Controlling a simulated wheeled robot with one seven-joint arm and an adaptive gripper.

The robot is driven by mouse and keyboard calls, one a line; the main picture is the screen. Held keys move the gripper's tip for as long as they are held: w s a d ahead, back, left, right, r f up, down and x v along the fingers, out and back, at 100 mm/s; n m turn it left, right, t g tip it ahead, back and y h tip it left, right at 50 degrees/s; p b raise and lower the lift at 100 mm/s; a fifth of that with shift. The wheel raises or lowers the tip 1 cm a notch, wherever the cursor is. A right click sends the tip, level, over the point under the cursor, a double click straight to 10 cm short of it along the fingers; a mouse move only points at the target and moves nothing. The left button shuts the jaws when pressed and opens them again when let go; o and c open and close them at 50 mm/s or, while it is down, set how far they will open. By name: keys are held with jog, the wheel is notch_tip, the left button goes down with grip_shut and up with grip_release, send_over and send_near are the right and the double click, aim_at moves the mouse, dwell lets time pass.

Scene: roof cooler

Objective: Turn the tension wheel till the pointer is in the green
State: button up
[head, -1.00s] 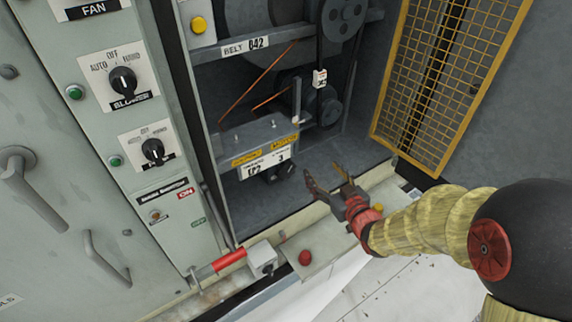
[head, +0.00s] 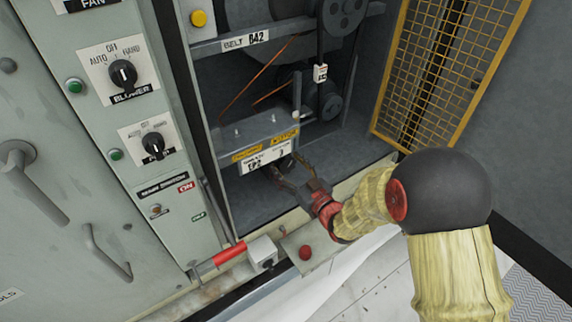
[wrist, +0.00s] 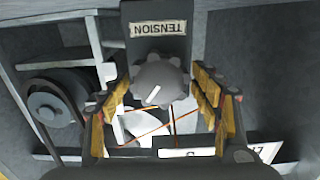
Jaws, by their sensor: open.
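In the head view my gripper (head: 292,172) reaches into the cabinet below the motor plate (head: 265,152), and the wheel is mostly hidden there. A pointer and a green zone cannot be made out in either view.
The open cabinet holds belts, a belt pulley (head: 343,15) and a bar labelled BELT B42 (head: 240,42). A yellow mesh guard (head: 440,70) stands open at the right. A switch panel (head: 105,120) is at the left. A ledge with a red knob (head: 305,253) runs below the opening.

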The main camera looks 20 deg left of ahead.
jog(key=shift+a, duration=0.1)
jog(key=shift+c, duration=0.8)
jog(key=c, duration=1)
